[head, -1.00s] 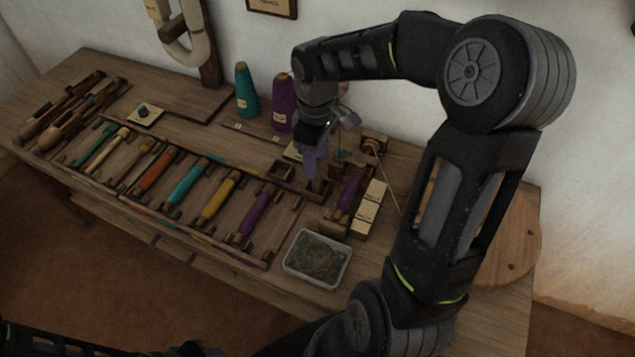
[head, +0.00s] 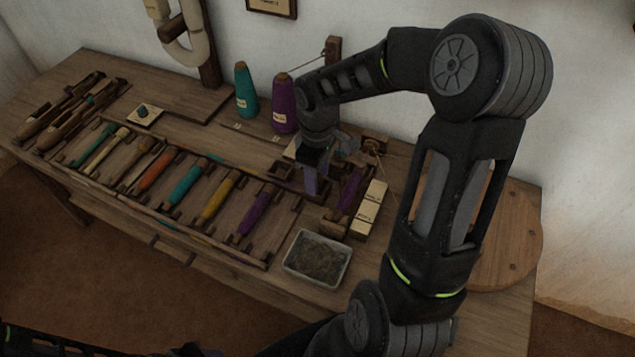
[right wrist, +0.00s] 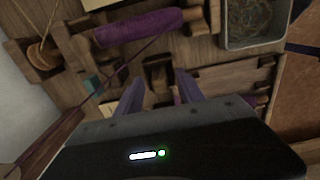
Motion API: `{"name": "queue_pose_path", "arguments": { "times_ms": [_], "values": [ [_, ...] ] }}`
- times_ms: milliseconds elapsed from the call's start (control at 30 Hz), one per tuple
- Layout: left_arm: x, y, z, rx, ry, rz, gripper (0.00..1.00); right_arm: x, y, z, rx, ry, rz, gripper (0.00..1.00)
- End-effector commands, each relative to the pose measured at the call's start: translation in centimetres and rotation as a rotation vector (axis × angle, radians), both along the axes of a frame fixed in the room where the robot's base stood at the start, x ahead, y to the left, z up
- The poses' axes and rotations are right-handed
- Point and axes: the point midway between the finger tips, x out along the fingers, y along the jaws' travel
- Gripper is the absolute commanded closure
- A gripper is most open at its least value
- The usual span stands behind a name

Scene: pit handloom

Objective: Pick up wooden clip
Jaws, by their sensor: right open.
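My right gripper (head: 311,186) is open and points down over the right part of the wooden bench, just left of a purple bobbin. In the right wrist view its two fingers (right wrist: 160,82) stand apart, with a small dark-brown wooden piece (right wrist: 158,70) between and beyond them. This piece looks like the wooden clip, but its shape is dim and partly cut off by the gripper body. I cannot tell if the fingers touch it. In the head view the gripper hides most of that spot. Of my left arm only a dark part shows at the bottom left.
The purple bobbin (head: 352,190) lies close on the right; it also shows in the right wrist view (right wrist: 140,26). Nearby are labelled pale blocks (head: 369,208) and a white bin of thread scraps (head: 317,259). A rack of coloured bobbins (head: 186,185) lies left. Purple (head: 284,105) and teal (head: 245,92) cones stand behind.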

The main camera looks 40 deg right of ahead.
Motion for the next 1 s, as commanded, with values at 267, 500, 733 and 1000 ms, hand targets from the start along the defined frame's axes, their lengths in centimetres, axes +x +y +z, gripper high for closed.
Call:
{"name": "queue_pose_path", "arguments": {
  "times_ms": [267,500,733,1000],
  "values": [
    [0.00,0.00,0.01,0.000,0.000,0.000,0.64,-0.02,-0.01,0.03,0.000,0.000,0.000,0.55],
    [0.00,0.00,0.01,0.000,0.000,0.000,0.64,-0.02,-0.01,0.03,0.000,0.001,0.000,0.60],
    [0.00,0.00,0.01,0.000,0.000,0.000,0.64,-0.02,0.00,0.03,0.000,0.001,0.000,0.79],
    [0.00,0.00,0.01,0.000,0.000,0.000,0.64,-0.02,-0.01,0.03,0.000,0.001,0.000,1.00]
  ]
}}
